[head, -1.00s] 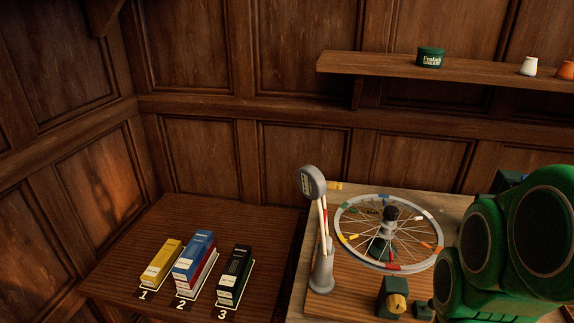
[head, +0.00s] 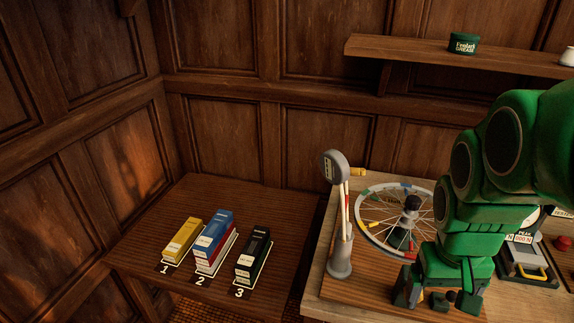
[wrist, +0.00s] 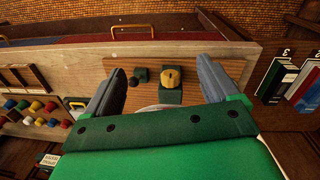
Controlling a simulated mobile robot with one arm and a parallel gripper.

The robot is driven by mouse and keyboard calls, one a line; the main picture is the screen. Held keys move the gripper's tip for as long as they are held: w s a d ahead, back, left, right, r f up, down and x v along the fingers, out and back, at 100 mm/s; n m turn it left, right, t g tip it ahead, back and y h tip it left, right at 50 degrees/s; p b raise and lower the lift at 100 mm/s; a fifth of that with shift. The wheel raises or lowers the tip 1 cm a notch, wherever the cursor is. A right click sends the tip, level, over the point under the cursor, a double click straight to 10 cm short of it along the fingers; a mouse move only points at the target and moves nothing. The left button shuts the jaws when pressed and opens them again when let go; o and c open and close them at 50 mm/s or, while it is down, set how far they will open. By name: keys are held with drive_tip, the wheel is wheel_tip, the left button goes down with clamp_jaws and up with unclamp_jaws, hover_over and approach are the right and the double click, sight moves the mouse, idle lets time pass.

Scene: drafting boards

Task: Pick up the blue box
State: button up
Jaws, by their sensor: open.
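The blue box (head: 213,231) lies on top of a red box (head: 226,251) on the dark wooden table at the left, at the spot marked 2. A yellow box (head: 184,238) lies left of it at 1, and a black box (head: 252,252) right of it at 3. My gripper (head: 437,294) is open and empty, over the board with the wheel, well to the right of the boxes. Its spread fingers also show in the wrist view (wrist: 160,88). The boxes show partly at that view's right edge.
A spoked wheel (head: 372,218) and a grey gauge post (head: 340,225) stand on the lighter bench (head: 312,290), between my gripper and the boxes. A shelf (head: 400,50) with a green tin (head: 463,44) runs along the back wall. The dark table (head: 225,192) is clear behind the boxes.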

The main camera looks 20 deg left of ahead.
drive_tip(key=w+a+r+n+t+h, duration=0.1)
drive_tip(key=w+r+n+t, duration=0.15)
drive_tip(key=w, duration=0.65)
drive_tip(key=w+a+r+n+t+h, duration=0.1)
drive_tip(key=w+n, duration=0.3)
drive_tip(key=w, duration=0.6)
drive_tip(key=w+r+n+t+h, duration=0.1)
drive_tip(key=w+n+t, duration=0.15)
drive_tip(key=w, duration=0.65)
drive_tip(key=w+a+n+t, duration=0.3)
drive_tip(key=w+a+n, duration=0.6)
drive_tip(key=w+a, duration=0.5)
drive_tip(key=n+g+y, duration=0.2)
drive_tip(key=n+y, duration=0.2)
drive_tip(key=n, duration=1.2)
hover_over(213, 229)
drive_tip(key=s, duration=0.4)
wheel_tip(213, 229, down, 26)
drive_tip(key=shift+r, duration=0.15)
drive_tip(key=shift+f, duration=0.2)
drive_tip(key=shift+x, duration=3.75)
